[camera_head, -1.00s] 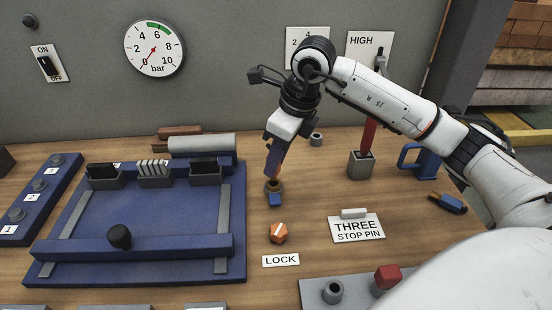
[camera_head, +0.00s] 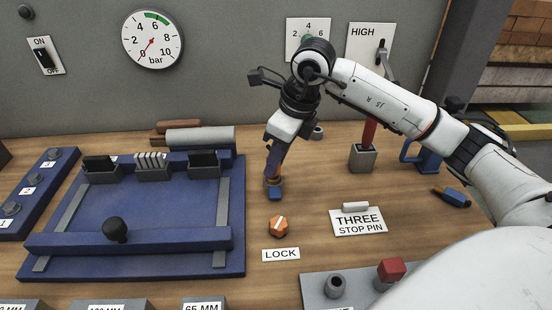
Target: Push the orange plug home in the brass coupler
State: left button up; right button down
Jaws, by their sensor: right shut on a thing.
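My right gripper (camera_head: 273,174) comes down from above with its dark fingers shut, tips right at the brass coupler (camera_head: 273,184). The coupler is a small brass-brown ring standing on the bench, with a blue piece (camera_head: 275,196) on its near side. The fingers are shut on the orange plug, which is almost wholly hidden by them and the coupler. I cannot tell how deep the plug sits. My left gripper is out of view.
An orange knob (camera_head: 278,225) with a LOCK label stands just in front of the coupler. A blue fixture (camera_head: 150,212) lies to the left.

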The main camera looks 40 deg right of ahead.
jog(key=shift+f+b, duration=0.4)
jog(key=shift+f, duration=0.2)
jog(key=c, duration=1)
grip_release()
jog(key=shift+c, duration=0.2)
jog(key=shift+r, duration=0.1)
jog(key=shift+r+p, duration=2.25)
jog(key=shift+r, duration=0.75)
jog(key=shift+f, duration=0.2)
